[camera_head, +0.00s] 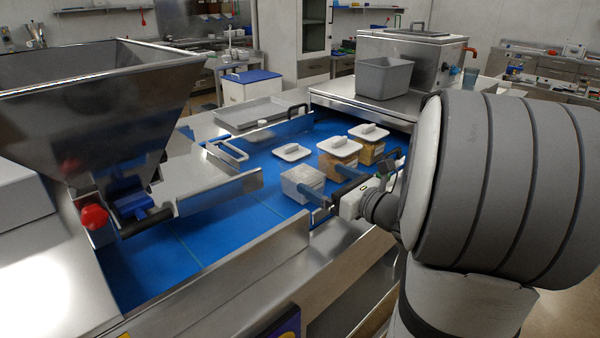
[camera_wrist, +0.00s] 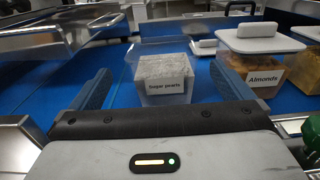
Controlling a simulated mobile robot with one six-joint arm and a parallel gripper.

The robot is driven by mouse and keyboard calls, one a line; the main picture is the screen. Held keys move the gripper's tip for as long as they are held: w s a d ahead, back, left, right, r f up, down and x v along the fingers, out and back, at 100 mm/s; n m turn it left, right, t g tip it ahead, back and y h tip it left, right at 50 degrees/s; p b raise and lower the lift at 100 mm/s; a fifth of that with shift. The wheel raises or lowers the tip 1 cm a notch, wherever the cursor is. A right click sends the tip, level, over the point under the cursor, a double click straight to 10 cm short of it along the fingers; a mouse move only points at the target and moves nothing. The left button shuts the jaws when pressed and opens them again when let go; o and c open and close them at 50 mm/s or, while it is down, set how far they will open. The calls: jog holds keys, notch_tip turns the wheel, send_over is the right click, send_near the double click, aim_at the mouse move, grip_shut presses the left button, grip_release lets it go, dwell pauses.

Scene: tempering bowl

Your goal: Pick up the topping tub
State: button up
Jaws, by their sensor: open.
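A clear open tub (camera_head: 291,184) of white contents stands upright on the blue belt, nearest my gripper. In the wrist view the tub (camera_wrist: 165,85) has a label that seems to read "Sugar pearls". My gripper (camera_head: 313,172) is open and empty, low over the belt. In the wrist view its two blue fingers (camera_wrist: 160,71) point forward on either side of the tub, with a gap on each side. I cannot tell how far the fingertips reach along the tub's sides. A white lid (camera_head: 292,151) lies on the belt behind it.
A lidded "Almonds" tub (camera_wrist: 262,68) stands close on the right, with another lidded tub (camera_head: 368,150) beyond. A steel hopper (camera_head: 95,105) stands left, a grey bin (camera_head: 384,77) on the steel deck behind. The belt's left part is clear; a steel rail (camera_head: 262,255) edges its front.

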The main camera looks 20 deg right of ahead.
aim_at(291, 158)
jog(key=x, duration=0.5)
jog(key=p+x, duration=0.1)
jog(key=x, duration=0.2)
jog(key=shift+d+r, duration=0.1)
jog(key=shift+r, duration=0.25)
jog(key=shift+c, duration=0.4)
jog(key=c, duration=1.1)
